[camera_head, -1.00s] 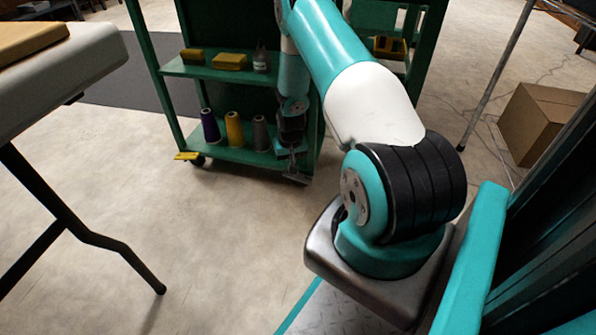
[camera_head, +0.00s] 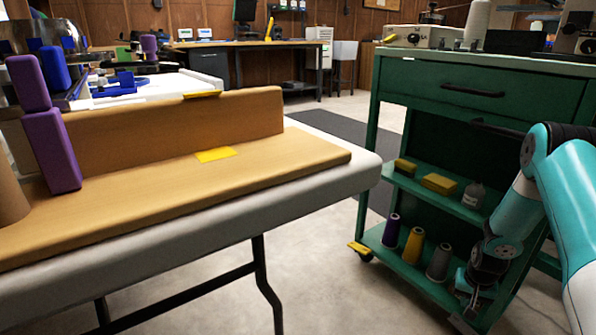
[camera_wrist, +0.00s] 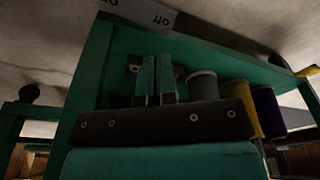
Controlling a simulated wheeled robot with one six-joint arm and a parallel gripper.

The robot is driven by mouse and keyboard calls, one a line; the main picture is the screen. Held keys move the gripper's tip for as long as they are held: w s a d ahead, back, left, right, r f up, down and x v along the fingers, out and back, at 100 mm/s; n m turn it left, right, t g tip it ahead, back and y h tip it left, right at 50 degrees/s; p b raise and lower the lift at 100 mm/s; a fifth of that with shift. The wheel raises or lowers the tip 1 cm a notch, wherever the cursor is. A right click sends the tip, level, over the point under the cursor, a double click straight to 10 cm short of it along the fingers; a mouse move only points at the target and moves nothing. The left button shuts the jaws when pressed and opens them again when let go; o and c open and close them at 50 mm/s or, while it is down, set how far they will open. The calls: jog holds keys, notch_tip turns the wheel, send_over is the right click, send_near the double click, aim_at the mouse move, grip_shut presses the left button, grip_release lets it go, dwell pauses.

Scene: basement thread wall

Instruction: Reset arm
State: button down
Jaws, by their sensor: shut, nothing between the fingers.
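My arm (camera_head: 575,210) is teal and white and reaches in from the right edge of the head view. It bends down in front of the green cart (camera_head: 480,93). My gripper (camera_head: 466,318) hangs low at the right end of the cart's bottom shelf, small and dark there. In the wrist view my gripper's fingers (camera_wrist: 156,78) lie side by side, closed together with nothing between them. Beyond them are a grey cone (camera_wrist: 203,85), a yellow cone (camera_wrist: 240,97) and a purple cone (camera_wrist: 268,112) on the shelf. I cannot tell whether the gripper touches the cart.
A folding table (camera_head: 345,185) stands at the left, bearing a wooden stand (camera_head: 180,135) and purple blocks (camera_head: 52,150). Yellow boxes (camera_head: 439,183) and a bottle (camera_head: 473,195) sit on the cart's middle shelf. Open floor (camera_head: 330,245) lies between table and cart.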

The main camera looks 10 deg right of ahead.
jog(key=a+r+n+t, duration=0.1)
jog(key=a+r+n, duration=0.1)
jog(key=a+r, duration=0.8)
jog(key=a+r+n, duration=0.2)
jog(key=a+r, duration=0.5)
jog(key=r, duration=0.5)
jog(key=s+a+r+n+y, duration=0.1)
jog(key=s+a+r+n, duration=0.2)
jog(key=s+a+r, duration=0.65)
jog(key=s+a+r+n+g+y+p, duration=0.1)
jog(key=s+a+r+n+p, duration=0.1)
jog(key=s+a+r+p, duration=0.45)
jog(key=s+a+r+n+y+p, duration=0.1)
jog(key=a+r+n+y+p, duration=0.2)
jog(key=r, duration=0.6)
jog(key=s+a+r+n+g+p, duration=0.1)
jog(key=s+a+r+n+p, duration=0.15)
jog(key=a+r+p, duration=0.35)
notch_tip(320, 180, up, 37)
jog(key=p, duration=3.6)
jog(key=shift+s+d, duration=0.3)
jog(key=shift+s, duration=0.1)
